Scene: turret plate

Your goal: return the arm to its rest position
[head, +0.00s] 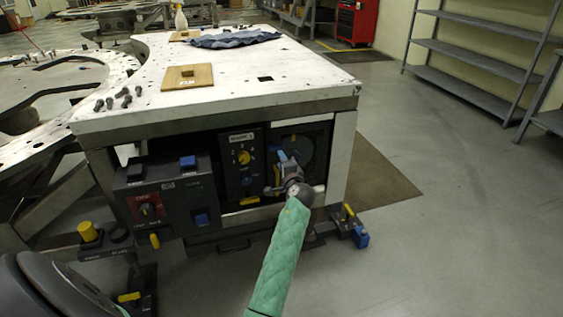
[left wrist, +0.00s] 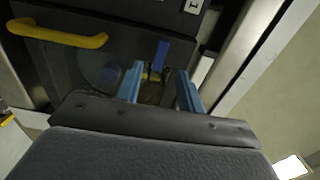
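My left arm, in a green quilted sleeve (head: 283,255), reaches up from the bottom of the head view. Its gripper (head: 284,160) is in front of the right-hand dark panel (head: 316,140) under the white table. In the left wrist view, the gripper's two blue fingers (left wrist: 160,86) stand apart, with no object visibly clamped between them. A blue upright part (left wrist: 161,53) and a small yellow piece show beyond the fingers; I cannot tell whether the fingers touch anything. My right gripper is not in view.
The white table (head: 235,85) bears a wooden block (head: 187,76), several dark bolts (head: 119,99) and a blue cloth (head: 233,38). A control box (head: 172,197) with knobs and a yellow handle (left wrist: 58,35) are close by. Blue-ended parts (head: 360,237) jut out low at right.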

